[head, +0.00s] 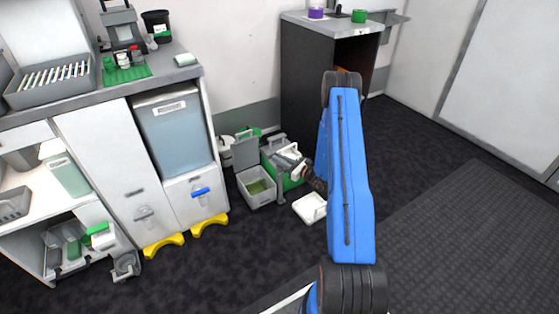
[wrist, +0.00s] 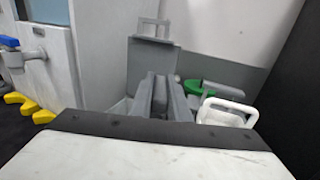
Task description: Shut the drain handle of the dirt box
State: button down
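A grey open box (head: 257,190) stands on the floor with its lid (head: 245,152) raised; I cannot tell for certain that it is the dirt box. The lid also shows upright in the wrist view (wrist: 151,58). No drain handle is clearly identifiable near it. A blue lever (head: 200,192) sits on the white cabinet front to the left, also at the wrist view's left edge (wrist: 10,41). My gripper (head: 278,143) is above the floor boxes, beside the raised lid. In the wrist view its grey fingers (wrist: 160,98) look close together; whether anything is between them is unclear.
A green box (head: 292,183) stands right of the grey box, partly hidden by my gripper. A white tray (head: 310,207) lies on the floor. A dark cabinet (head: 305,75) stands behind. Yellow feet (head: 210,224) jut from the left cabinet. Floor at the right is clear.

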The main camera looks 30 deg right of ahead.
jog(key=shift+a+h, duration=0.1)
jog(key=shift+h, duration=0.2)
jog(key=shift+m+t+h, duration=0.5)
jog(key=shift+m+h, duration=0.3)
jog(key=shift+h, duration=0.1)
jog(key=shift+m+t+h, duration=0.3)
jog(key=shift+m+h, duration=1.1)
jog(key=shift+h, duration=0.8)
jog(key=c, duration=1.7)
grip_release()
jog(key=s, duration=1.7)
jog(key=shift+s+d, duration=0.2)
jog(key=shift+d, duration=0.05)
